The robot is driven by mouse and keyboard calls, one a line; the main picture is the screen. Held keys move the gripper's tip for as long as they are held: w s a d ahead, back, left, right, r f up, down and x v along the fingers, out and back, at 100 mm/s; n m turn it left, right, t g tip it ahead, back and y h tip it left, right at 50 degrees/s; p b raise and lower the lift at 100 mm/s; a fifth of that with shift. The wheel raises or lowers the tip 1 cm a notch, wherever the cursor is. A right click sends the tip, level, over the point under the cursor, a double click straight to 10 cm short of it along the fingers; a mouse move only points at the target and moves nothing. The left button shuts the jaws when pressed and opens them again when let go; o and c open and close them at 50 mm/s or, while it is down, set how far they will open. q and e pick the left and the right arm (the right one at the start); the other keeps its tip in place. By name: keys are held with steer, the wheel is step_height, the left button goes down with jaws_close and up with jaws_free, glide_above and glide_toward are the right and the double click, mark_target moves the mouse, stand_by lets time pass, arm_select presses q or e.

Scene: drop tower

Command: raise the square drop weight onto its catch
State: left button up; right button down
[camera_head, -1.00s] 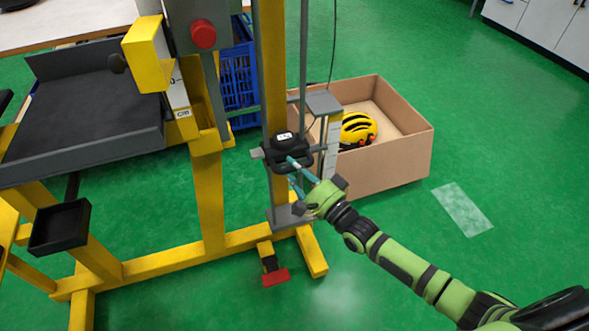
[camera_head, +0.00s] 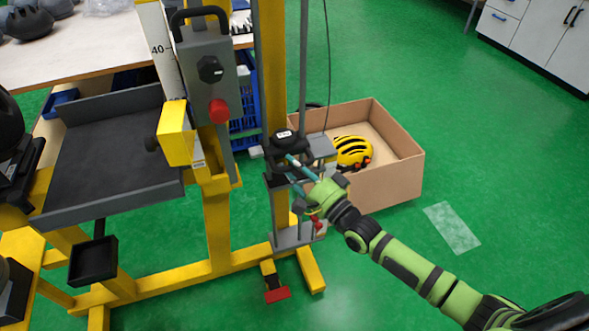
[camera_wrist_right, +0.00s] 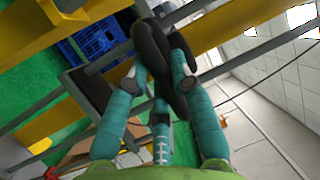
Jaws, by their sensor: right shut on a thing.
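The square drop weight (camera_head: 283,137) is a dark block with a small white label on top and a black handle, on the yellow tower post (camera_head: 271,70) in the head view. My right gripper (camera_head: 300,168) reaches in from the right and is shut on the handle. In the right wrist view, the dark handle (camera_wrist_right: 152,50) lies between the teal fingers of this gripper (camera_wrist_right: 155,75). A grey block (camera_head: 322,147) shows just right of the weight. I cannot make out the catch clearly. My left gripper is not in view.
A grey control box (camera_head: 208,85) with a red button and a yellow pointer block (camera_head: 175,133) stand left of the post. A cardboard box (camera_head: 385,180) with a yellow helmet (camera_head: 352,152) stands behind right. A red pedal (camera_head: 277,294) is at the tower's foot.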

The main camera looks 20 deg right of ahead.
step_height(320, 180, up, 23)
steer(key=p, duration=1.6)
steer(key=shift+p, duration=0.35)
steer(key=shift+w, duration=0.15)
steer(key=c, duration=1)
jaws_free()
steer(key=shift+d, duration=0.1)
steer(key=shift+c, duration=0.2)
steer(key=shift+f, duration=0.15)
steer(key=f+v, duration=0.1)
steer(key=v, duration=1.1)
